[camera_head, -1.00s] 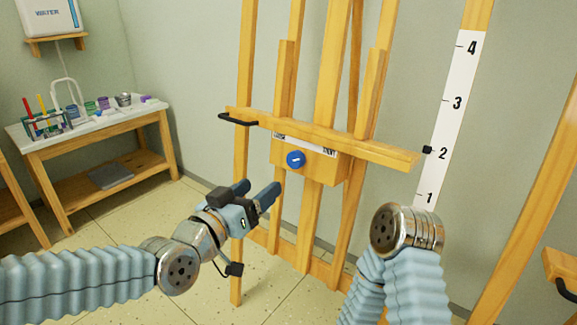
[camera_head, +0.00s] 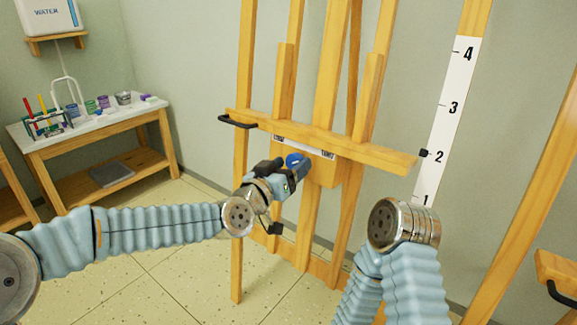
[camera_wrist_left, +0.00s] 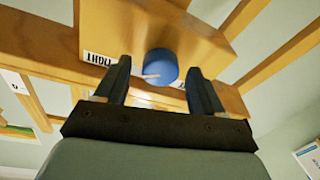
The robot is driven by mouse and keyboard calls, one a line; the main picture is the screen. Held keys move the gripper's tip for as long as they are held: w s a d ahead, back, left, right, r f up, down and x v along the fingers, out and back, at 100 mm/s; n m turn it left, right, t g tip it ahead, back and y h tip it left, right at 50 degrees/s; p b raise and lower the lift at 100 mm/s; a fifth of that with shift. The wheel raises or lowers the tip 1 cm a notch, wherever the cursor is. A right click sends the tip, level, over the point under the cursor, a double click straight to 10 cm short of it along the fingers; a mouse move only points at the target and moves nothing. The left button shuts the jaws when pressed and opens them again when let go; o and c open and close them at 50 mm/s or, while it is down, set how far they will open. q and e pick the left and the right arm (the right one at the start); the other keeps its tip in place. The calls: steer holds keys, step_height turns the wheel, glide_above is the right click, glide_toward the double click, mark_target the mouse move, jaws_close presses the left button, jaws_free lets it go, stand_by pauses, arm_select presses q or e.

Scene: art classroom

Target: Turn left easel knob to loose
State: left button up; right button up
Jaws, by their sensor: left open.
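The blue easel knob (camera_head: 293,159) sits on the wooden block below the crossbar of the easel (camera_head: 330,140). In the head view my left gripper (camera_head: 300,172) partly covers it. In the left wrist view the knob (camera_wrist_left: 162,65) shows between the two dark fingers of my open left gripper (camera_wrist_left: 159,72), with a gap on each side. A pale pointer mark shows on the knob. A white label (camera_wrist_left: 99,60) reading "TIGHT" appears upside down beside the left finger; the rest of the label is mostly hidden. My right arm shows at the right, its gripper out of sight.
A black clip (camera_head: 237,122) sticks out at the crossbar's left end. A numbered white scale (camera_head: 447,120) stands on a post to the right. A side table (camera_head: 75,140) with paint supplies stands far left. Floor between table and easel is clear.

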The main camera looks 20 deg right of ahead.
arm_select(q)
steer(key=c, duration=1.1)
steer(key=shift+o, duration=0.2)
